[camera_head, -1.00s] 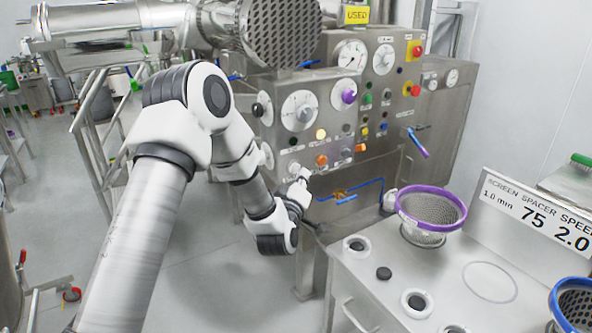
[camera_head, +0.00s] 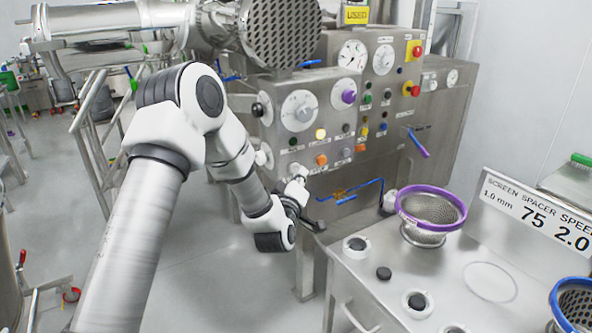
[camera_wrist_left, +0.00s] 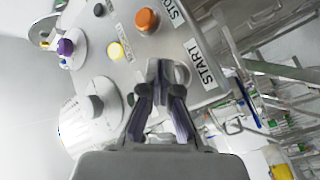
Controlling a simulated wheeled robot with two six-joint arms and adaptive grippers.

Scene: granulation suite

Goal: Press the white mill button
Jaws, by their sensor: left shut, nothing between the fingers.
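The white mill button (camera_wrist_left: 183,73) shows in the left wrist view as a pale round cap beside the START label (camera_wrist_left: 200,65). The fingers partly cover it. My left gripper (camera_wrist_left: 163,76) is shut and empty, with its fingertips overlapping the button's edge; I cannot tell whether they touch it. In the head view my left gripper (camera_head: 299,184) is at the lower edge of the steel control panel (camera_head: 287,135), and it largely hides the button there. My right gripper is not in view.
An orange button (camera_head: 321,160) and a yellow one (camera_head: 320,134) sit close by on the panel. Dials and a round knob (camera_head: 299,110) are above. To the right, a steel bench (camera_head: 370,300) holds a purple-rimmed screen (camera_head: 432,212).

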